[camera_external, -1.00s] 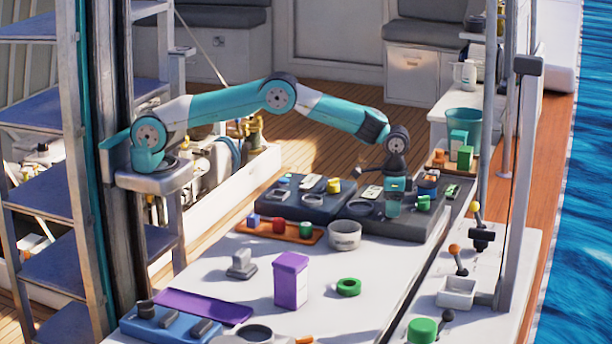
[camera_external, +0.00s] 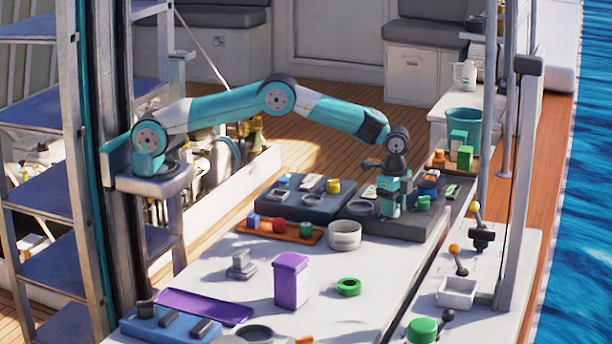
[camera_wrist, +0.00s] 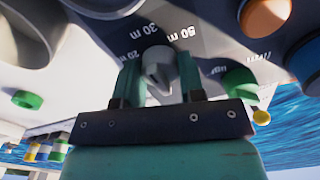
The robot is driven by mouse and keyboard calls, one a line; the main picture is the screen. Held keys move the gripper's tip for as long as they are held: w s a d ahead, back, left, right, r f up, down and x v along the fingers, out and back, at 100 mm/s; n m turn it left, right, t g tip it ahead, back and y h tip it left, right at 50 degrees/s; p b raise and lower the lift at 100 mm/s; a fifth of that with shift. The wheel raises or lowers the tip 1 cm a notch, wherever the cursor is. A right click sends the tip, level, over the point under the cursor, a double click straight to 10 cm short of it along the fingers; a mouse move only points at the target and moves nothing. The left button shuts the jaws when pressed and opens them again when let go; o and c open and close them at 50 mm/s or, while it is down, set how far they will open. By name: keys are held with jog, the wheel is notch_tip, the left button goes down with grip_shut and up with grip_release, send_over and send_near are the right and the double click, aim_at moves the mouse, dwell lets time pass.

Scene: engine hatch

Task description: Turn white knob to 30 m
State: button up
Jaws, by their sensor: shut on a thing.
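The white knob (camera_wrist: 158,66) looks pale grey in the wrist view and sits between the two fingers of my gripper (camera_wrist: 160,82). The fingers are shut on its sides. Printed marks around it read 20 m (camera_wrist: 129,58), 30 m (camera_wrist: 146,33) and 50 m (camera_wrist: 181,34). I cannot tell exactly which mark the knob's pointer faces. In the external view my gripper (camera_external: 391,208) points down onto the dark control panel (camera_external: 408,228) at the right, and it hides the knob there.
In the wrist view a green knob (camera_wrist: 238,82) and an orange knob (camera_wrist: 266,16) are to the right. In the external view a grey bowl (camera_external: 345,236) and an orange tray (camera_external: 262,233) stand left of the panel.

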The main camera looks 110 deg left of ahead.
dwell(0.3)
jog(key=o, duration=0.9)
jog(key=shift+r+b, duration=0.45)
jog(key=shift+r, duration=8.3)
